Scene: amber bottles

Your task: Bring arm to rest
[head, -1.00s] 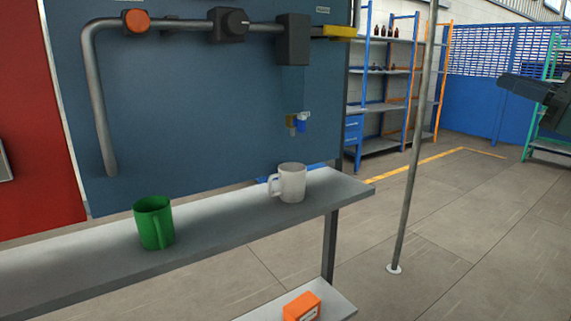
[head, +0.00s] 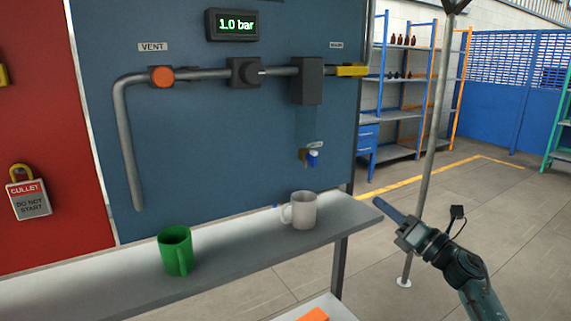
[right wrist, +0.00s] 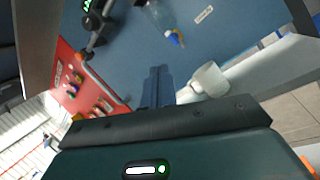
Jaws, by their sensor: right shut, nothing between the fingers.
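My right gripper (head: 391,212) shows at the right in the head view, just off the right end of the shelf and in front of the metal pole. It is shut and empty. In the right wrist view its closed fingers (right wrist: 158,86) point toward the blue panel, beside the white mug (right wrist: 209,80). My left gripper is not in view. In the head view the white mug (head: 304,210) stands upright near the shelf's right end, and the green mug (head: 175,250) stands upright further left.
The grey shelf (head: 240,258) runs in front of the blue panel (head: 215,150) with its pipe and blue-handled tap (head: 312,158). The metal pole (head: 431,140) rises from the floor behind my right arm. An orange box (head: 314,315) sits lower down. Floor at the right is open.

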